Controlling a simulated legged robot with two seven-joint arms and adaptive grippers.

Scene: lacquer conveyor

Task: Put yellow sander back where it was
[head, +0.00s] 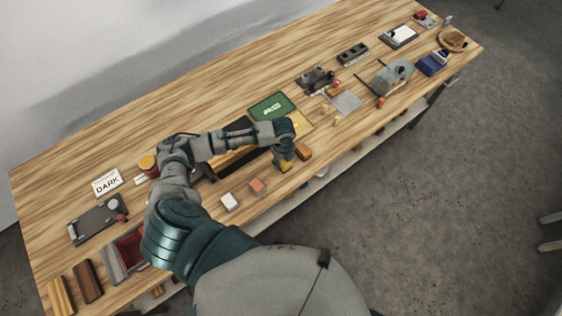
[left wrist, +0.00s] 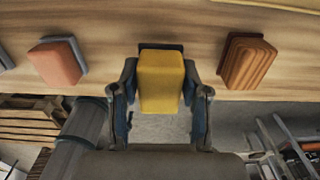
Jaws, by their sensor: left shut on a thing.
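The yellow sander (head: 285,166) is at the front edge of the wooden table, held by my left gripper (head: 284,156). In the left wrist view, the yellow sander (left wrist: 161,82) sits between the two fingers of my left gripper (left wrist: 160,92), with a dark base at its far end. I cannot tell whether that base touches the tabletop. An orange sander (left wrist: 58,62) lies to its left and a brown one (left wrist: 248,62) to its right, both apart from it. My right gripper is not in view.
A white block (head: 230,202) lies left of the orange one (head: 257,186). A green PASS panel (head: 272,107) stands behind my arm, and a DARK sign (head: 106,183) is at the left. Fixtures fill the table's far right. The back strip of the table (head: 200,95) is clear.

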